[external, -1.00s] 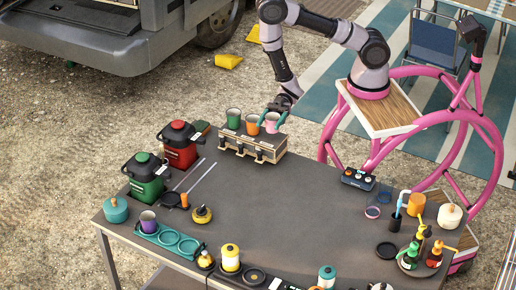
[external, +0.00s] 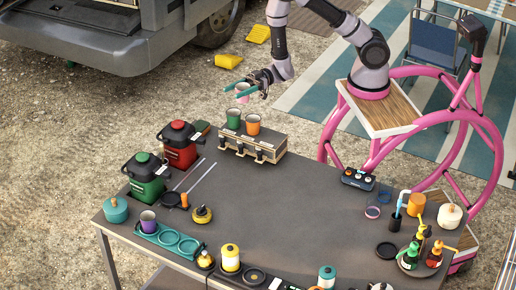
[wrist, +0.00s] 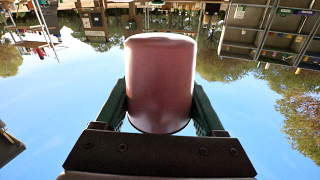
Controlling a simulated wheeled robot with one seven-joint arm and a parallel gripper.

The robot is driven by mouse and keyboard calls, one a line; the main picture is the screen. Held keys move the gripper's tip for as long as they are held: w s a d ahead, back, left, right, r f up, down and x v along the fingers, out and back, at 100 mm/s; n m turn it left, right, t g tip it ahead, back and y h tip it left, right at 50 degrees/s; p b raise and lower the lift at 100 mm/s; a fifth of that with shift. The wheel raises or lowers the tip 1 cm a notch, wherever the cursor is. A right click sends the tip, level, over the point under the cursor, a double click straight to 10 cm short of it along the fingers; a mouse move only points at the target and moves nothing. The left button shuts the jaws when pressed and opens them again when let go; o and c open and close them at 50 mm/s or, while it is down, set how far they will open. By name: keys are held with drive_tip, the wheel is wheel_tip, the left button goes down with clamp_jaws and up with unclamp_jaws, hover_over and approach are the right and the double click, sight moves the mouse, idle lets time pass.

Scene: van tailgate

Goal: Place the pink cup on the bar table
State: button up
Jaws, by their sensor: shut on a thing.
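The pink cup (external: 242,91) is held in my gripper (external: 240,88), raised above the far edge of the table. In the wrist view the cup (wrist: 161,84) fills the space between the two green fingers, which press on its sides. The bar table (external: 290,200) is the dark grey table in front of me. A green cup (external: 233,118) and an orange cup (external: 253,124) stand on a wooden rack (external: 250,144) at the table's far side, below and near the held cup.
Red (external: 180,145) and green (external: 145,178) jugs stand at the left. A purple cup (external: 148,221) sits in a teal holder (external: 180,241) at the front left. Bottles (external: 424,238) and a control box (external: 358,179) are at the right. The table's middle is clear.

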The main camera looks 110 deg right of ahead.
sight(239, 100)
wheel_tip(239, 100, down, 3)
drive_tip(key=m+t+h, duration=0.1)
drive_tip(key=m+h, duration=0.2)
drive_tip(key=h, duration=0.1)
drive_tip(key=shift+a+f, duration=0.1)
drive_tip(key=shift+s+f+m+t+h, duration=0.15)
drive_tip(key=shift+f+m+h, duration=0.1)
drive_tip(key=shift+m+h, duration=0.4)
drive_tip(key=shift+w+f+m+t+h, duration=0.1)
drive_tip(key=shift+f+m+t+h, duration=0.2)
drive_tip(key=shift+h, duration=0.65)
wheel_tip(239, 100, up, 10)
drive_tip(key=w+n+g+y, duration=0.1)
drive_tip(key=w+n+y, duration=0.1)
drive_tip(key=n+y, duration=0.1)
drive_tip(key=shift+w+r+y, duration=0.2)
drive_tip(key=shift+y, duration=0.7)
drive_tip(key=s+a+f+n+g+y, duration=0.6)
drive_tip(key=s+a+f+n+y, duration=0.1)
drive_tip(key=s+a, duration=0.4)
drive_tip(key=shift+s+a+f+y, duration=0.35)
drive_tip(key=shift+f+y, duration=0.2)
drive_tip(key=shift+y, duration=0.45)
